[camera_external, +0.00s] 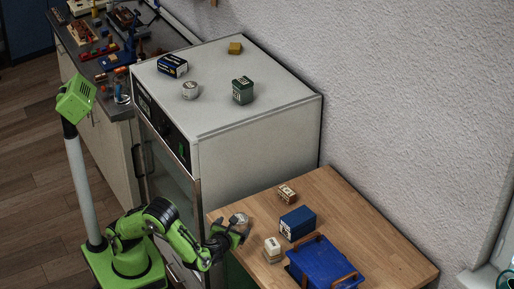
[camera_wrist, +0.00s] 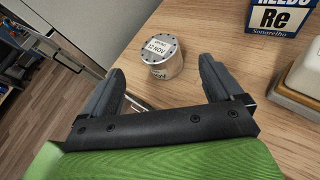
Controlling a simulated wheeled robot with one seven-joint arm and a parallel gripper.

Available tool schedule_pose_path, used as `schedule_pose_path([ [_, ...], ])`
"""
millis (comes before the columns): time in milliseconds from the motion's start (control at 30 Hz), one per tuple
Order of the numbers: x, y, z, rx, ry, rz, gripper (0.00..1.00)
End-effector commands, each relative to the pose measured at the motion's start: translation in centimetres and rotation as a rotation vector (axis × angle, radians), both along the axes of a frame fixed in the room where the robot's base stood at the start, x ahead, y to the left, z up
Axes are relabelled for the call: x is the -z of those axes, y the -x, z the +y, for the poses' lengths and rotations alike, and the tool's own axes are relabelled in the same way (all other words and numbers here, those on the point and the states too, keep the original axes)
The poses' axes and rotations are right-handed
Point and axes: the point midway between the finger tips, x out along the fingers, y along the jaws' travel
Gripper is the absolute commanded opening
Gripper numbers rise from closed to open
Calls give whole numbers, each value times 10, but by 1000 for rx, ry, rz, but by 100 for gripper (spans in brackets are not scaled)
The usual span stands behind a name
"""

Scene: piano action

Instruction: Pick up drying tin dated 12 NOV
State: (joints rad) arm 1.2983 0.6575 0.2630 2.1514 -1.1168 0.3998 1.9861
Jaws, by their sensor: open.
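The drying tin (camera_wrist: 161,58) is a small round silver tin with holes around its lid and a white label reading 12 NOV. It stands upright on the wooden table near its left edge. In the external view the tin (camera_external: 239,219) shows at the end of my arm, partly hidden by the gripper. My gripper (camera_wrist: 164,77) is open, with one dark finger on each side of the near part of the tin. Nothing is visibly held. I cannot tell whether a finger touches the tin.
A blue REEDS box (camera_wrist: 284,14) and a cream-topped block (camera_wrist: 306,72) stand right of the tin. A blue tray (camera_external: 325,262) and a small box (camera_external: 287,194) share the table. A white cabinet (camera_external: 255,145) rises behind, carrying another round tin (camera_external: 190,90) and several boxes.

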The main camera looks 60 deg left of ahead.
Motion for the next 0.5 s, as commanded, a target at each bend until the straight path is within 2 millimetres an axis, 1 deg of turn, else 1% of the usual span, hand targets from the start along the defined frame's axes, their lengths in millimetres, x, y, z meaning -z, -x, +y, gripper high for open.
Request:
schedule_pose_path([
  [33, 9, -7, 9, -6, 1, -1, 93],
  [100, 13, -16, 16, -4, 2, 0, 93],
  [267, 18, -30, 27, -4, 3, -2, 93],
  [400, 29, -50, 43, -5, 4, -2, 93],
  [500, 32, -59, 51, -4, 3, -1, 93],
])
